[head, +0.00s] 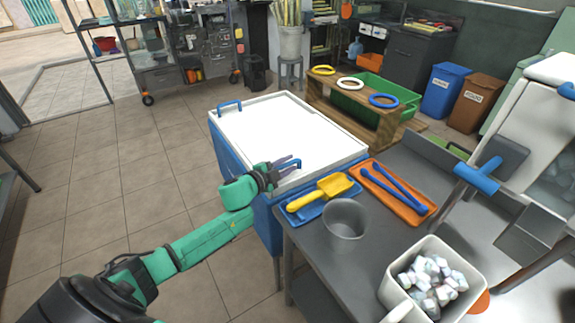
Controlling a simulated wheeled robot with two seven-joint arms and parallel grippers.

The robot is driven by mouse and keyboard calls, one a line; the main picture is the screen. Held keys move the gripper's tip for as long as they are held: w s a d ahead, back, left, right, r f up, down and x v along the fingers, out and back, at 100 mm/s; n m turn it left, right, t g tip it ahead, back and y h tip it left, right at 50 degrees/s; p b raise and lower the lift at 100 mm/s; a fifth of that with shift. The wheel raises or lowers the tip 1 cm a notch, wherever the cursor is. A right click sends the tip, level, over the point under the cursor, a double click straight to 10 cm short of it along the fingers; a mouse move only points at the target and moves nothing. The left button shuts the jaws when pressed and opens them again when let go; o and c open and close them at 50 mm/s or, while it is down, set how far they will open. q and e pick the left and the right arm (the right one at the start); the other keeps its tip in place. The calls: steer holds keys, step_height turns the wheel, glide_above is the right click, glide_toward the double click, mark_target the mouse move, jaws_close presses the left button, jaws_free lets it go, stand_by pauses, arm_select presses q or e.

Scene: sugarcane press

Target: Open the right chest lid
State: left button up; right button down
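A blue chest (228,160) with a white top (285,128) stands left of the metal table. The top lies flat and looks closed; I cannot make out a seam between lids. One blue handle (229,105) is at its far left corner. Another blue handle (293,164) is at the near edge, partly hidden by my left gripper. My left gripper (284,168) is at this near handle, with its fingers over the chest's near edge. I cannot tell whether the fingers are closed on the handle. My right gripper is not in view.
The metal table (310,255) holds a yellow scoop (322,192) on a blue tray, an orange tray (405,205) with blue tongs, a grey cup (346,222) and an ice bucket (440,255). A wooden ring stand (350,113) is behind the chest. The floor at left is clear.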

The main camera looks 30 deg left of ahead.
arm_select(q)
steer(key=shift+s, duration=0.1)
jaws_close()
stand_by(1.2)
